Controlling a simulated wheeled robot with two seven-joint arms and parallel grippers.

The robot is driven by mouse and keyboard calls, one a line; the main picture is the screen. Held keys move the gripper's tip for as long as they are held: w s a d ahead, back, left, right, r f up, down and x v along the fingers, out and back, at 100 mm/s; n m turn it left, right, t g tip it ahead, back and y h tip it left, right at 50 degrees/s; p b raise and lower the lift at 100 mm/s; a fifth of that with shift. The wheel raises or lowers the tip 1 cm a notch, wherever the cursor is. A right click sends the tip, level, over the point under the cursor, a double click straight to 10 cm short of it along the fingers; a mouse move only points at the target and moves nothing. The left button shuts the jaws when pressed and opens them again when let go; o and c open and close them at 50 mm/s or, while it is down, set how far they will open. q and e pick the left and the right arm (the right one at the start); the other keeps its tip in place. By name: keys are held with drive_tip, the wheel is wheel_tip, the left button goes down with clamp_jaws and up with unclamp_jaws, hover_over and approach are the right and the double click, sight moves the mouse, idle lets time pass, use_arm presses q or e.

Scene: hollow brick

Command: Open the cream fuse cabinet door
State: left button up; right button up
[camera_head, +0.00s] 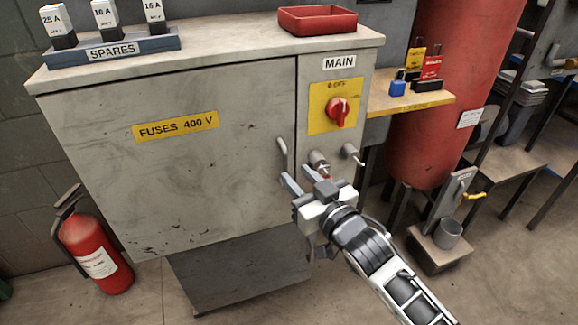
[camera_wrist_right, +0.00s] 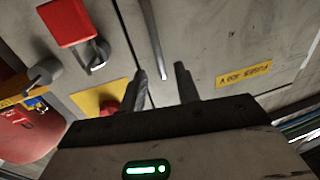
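The cream fuse cabinet door (camera_head: 190,170) bears a yellow "FUSES 400 V" label and looks shut, flush with the fixed panel on its right. Its grey upright bar handle (camera_head: 283,155) is near the door's right edge; it also shows in the right wrist view (camera_wrist_right: 153,40). My right gripper (camera_head: 301,178) is open just below and right of the handle in the head view. In the wrist view the handle's near end lies between the lines of the two fingers; I cannot tell whether they touch it. My left gripper is out of view.
A red rotary switch (camera_head: 338,111) sits on the fixed panel, with pegs (camera_head: 352,153) below it. A red padlock (camera_wrist_right: 68,22) hangs close by the gripper. A red tray (camera_head: 317,20) and spare fuses stand on top. A fire extinguisher (camera_head: 95,245) stands on the floor at left.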

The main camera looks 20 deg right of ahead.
sight(286, 164)
drive_tip(key=shift+x, duration=2.3)
